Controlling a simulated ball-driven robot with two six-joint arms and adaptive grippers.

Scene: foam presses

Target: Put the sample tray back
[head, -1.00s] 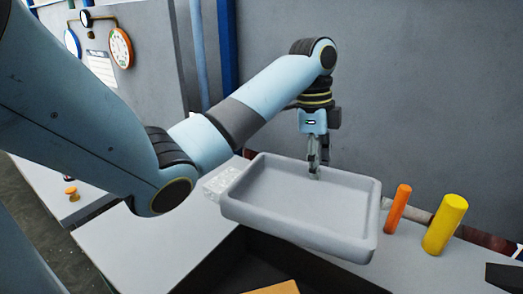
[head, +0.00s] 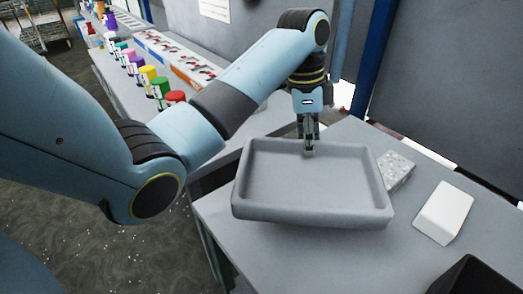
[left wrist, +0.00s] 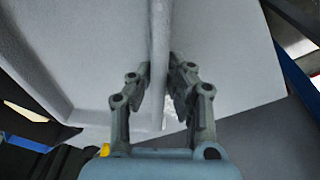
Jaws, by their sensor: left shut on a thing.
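The grey sample tray (head: 312,216) is a shallow, empty rectangular tray with rounded corners. My left gripper (head: 309,150) is shut on the middle of its far rim and holds it from above. The tray looks level and appears to hang a little above the grey worktop, though the gap beneath it is hard to judge. In the left wrist view the two fingers of the left gripper (left wrist: 158,92) pinch the tray's wall (left wrist: 160,60) between them. My right gripper is in neither view.
A white block (head: 443,213) and a speckled clear slab (head: 396,172) lie on the worktop (head: 330,262) right of the tray. A dark box (head: 474,278) stands at the lower right. A bench at the back left carries several coloured-capped bottles (head: 150,80). A blue post (head: 375,60) rises behind.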

